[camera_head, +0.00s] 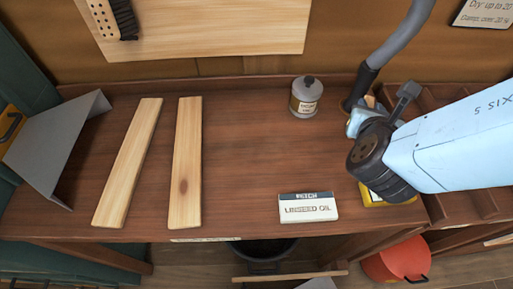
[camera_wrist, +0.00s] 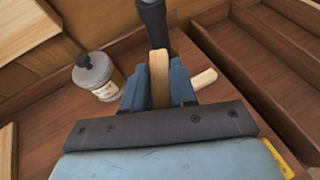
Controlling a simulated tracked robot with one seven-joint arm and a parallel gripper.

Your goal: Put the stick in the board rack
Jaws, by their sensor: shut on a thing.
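My gripper (camera_head: 357,122) is at the right end of the bench in the head view, partly hidden by my own wrist. In the wrist view my gripper (camera_wrist: 158,92) has its blue fingers closed on a pale wooden stick (camera_wrist: 158,72), which points up between them. A second short pale wooden piece (camera_wrist: 204,79) shows just right of the fingers; I cannot tell if it is separate. A divided dark wooden tray (camera_head: 480,203) stands right of the bench top, and its slots (camera_wrist: 262,45) show in the wrist view. I cannot tell whether it is the board rack.
A grey hose with a dark end (camera_head: 364,82) comes down beside my gripper. A grey can (camera_head: 306,96) stands to its left. A linseed oil card (camera_head: 308,207) and two long boards (camera_head: 127,165) (camera_head: 186,165) lie on the bench. The middle of the bench is clear.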

